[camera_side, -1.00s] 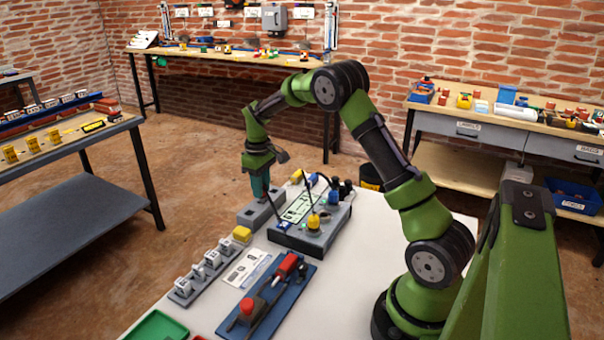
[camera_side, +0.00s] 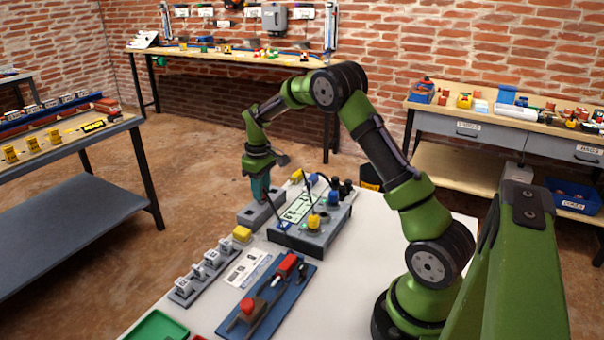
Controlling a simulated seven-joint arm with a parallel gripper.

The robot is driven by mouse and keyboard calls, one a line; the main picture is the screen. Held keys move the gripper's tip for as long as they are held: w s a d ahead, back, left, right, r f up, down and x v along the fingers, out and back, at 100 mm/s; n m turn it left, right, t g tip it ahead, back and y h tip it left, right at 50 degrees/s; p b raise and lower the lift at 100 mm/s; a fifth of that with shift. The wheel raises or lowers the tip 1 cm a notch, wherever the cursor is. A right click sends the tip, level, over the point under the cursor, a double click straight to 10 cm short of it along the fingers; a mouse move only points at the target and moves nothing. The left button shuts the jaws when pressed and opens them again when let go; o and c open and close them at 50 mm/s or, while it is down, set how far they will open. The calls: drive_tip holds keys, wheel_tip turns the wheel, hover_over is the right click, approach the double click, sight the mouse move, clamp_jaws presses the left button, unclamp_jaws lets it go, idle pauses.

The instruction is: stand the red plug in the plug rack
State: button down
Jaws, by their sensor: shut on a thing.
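My gripper (camera_side: 259,196) points down at the grey block with dark openings (camera_side: 250,217), which looks like the plug rack. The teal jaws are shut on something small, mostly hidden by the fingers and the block. I cannot make out its colour or whether it touches the block. No red plug shows clearly on its own. A grey panel box (camera_side: 300,239) with a yellow knob and a blue knob stands just right of the block.
Black cables rise near the panel. The white table's right side is clear.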

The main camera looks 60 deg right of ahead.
drive_tip(key=shift+f, duration=0.25)
drive_tip(key=c, duration=0.8)
unclamp_jaws()
drive_tip(key=c, duration=0.3)
drive_tip(key=shift+c, duration=0.2)
drive_tip(key=shift+r, duration=3.55)
